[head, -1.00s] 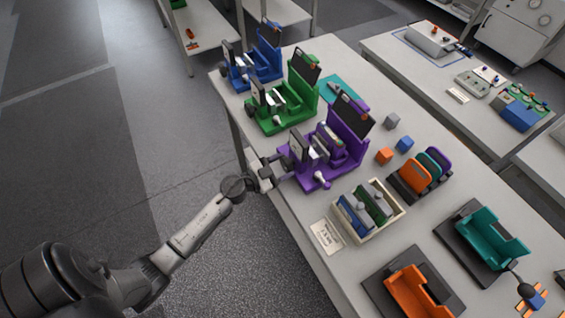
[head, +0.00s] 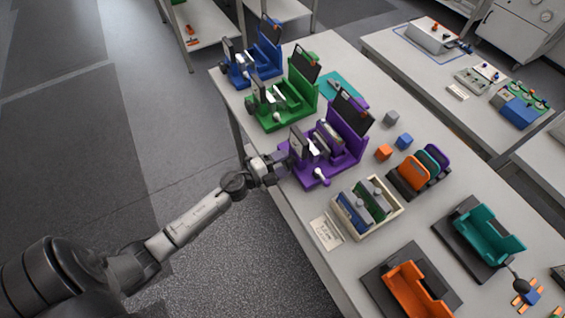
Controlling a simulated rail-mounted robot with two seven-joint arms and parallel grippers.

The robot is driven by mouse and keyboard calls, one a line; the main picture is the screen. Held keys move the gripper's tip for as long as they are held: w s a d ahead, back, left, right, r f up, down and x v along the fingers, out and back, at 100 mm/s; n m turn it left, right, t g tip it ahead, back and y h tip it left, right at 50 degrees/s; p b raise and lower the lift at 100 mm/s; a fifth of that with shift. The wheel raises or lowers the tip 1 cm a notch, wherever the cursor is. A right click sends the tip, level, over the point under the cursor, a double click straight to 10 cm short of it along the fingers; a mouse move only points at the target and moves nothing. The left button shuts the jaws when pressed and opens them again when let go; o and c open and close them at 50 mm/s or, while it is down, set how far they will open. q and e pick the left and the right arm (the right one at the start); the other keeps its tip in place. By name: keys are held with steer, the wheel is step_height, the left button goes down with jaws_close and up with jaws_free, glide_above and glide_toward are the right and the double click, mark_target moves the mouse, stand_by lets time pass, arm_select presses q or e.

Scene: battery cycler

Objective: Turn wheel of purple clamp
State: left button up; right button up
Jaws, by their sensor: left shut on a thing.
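The purple clamp (head: 345,150) stands near the left edge of the table, with a dark screen panel at its back and a light plate and block between its jaws. Its wheel is on the side facing my left arm and is mostly hidden by my gripper. My left gripper (head: 283,165) is at that wheel side, at the table edge, shut on what looks like the wheel. The fingertips are small and partly hidden. My right gripper is not in view.
A green clamp (head: 298,100) and a blue clamp (head: 265,65) stand behind the purple one. A wooden box (head: 388,219) with cells, a label card (head: 325,234), small cubes (head: 384,153) and an orange holder (head: 416,294) lie nearby. The floor left of the table is clear.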

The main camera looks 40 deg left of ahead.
arm_select(q)
steer(key=m+b, duration=0.1)
steer(key=m, duration=0.4)
steer(key=shift+m, duration=0.3)
steer(key=m+b, duration=0.2)
steer(key=m, duration=0.4)
steer(key=m+b, duration=0.1)
steer(key=m, duration=0.4)
steer(key=shift+m, duration=0.4)
steer(key=m+b, duration=0.1)
steer(key=m, duration=0.4)
steer(key=shift+m, duration=0.3)
steer(key=o, duration=0.9)
steer(key=shift+o, duration=0.2)
steer(key=shift+s, duration=0.15)
